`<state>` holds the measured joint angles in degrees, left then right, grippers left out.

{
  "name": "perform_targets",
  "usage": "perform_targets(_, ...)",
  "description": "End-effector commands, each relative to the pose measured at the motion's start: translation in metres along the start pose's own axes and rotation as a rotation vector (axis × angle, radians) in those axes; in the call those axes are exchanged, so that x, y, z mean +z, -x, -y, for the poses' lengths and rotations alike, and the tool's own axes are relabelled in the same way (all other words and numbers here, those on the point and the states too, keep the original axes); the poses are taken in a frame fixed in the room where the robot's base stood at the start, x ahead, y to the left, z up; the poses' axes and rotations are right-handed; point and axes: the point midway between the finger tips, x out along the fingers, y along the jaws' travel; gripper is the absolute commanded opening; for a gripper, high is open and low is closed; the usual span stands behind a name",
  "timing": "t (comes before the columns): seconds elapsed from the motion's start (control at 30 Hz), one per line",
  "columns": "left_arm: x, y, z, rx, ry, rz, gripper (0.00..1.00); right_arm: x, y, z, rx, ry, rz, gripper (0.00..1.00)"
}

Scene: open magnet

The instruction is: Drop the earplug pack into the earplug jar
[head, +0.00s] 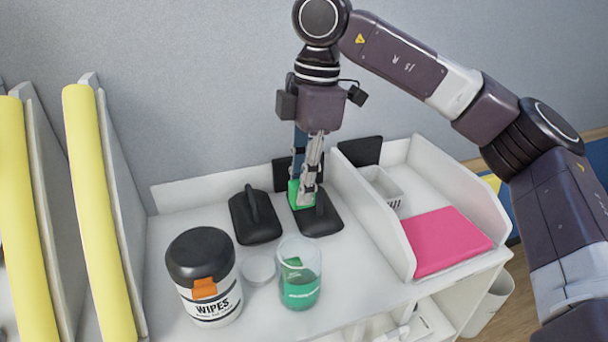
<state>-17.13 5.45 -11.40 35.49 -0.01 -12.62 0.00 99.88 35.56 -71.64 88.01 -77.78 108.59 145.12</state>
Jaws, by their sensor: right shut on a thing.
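The earplug jar (300,274) is a clear open container on the white counter, with green packs inside its lower part. My right gripper (303,198) comes down from above, behind the jar, and is shut on a small green earplug pack (294,193). The pack is above and behind the jar in the picture, in front of a black paddle-shaped object. Part of the pack is hidden by the fingers. My left gripper is not in view.
A wipes tub (210,295) stands left of the jar, with a clear round lid (259,268) between them. Black paddle-shaped objects (254,218) lie behind. A raised divider (372,213) separates a pink stack (446,240) and a white basket (380,186) on the right.

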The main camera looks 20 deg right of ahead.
Motion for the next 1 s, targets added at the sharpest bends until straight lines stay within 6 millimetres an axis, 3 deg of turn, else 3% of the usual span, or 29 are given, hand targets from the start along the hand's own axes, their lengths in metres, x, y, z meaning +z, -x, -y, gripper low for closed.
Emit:
perform_targets(0.4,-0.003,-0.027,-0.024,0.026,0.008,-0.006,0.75,0.004,-0.037,0.001,-0.001,0.001,-0.001,0.07)
perform_targets(0.63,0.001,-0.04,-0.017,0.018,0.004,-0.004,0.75,0.007,-0.058,0.001,0.0,0.0,-0.001,0.07)
perform_targets(0.93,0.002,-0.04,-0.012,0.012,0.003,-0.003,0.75,0.007,-0.059,0.0,0.0,0.0,-0.001,0.07)
perform_targets(0.97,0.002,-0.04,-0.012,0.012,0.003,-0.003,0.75,0.007,-0.059,0.0,0.0,0.0,-0.001,0.22)
perform_targets(1.0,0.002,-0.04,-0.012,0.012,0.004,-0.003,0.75,0.007,-0.059,0.001,0.0,0.0,-0.001,0.26)
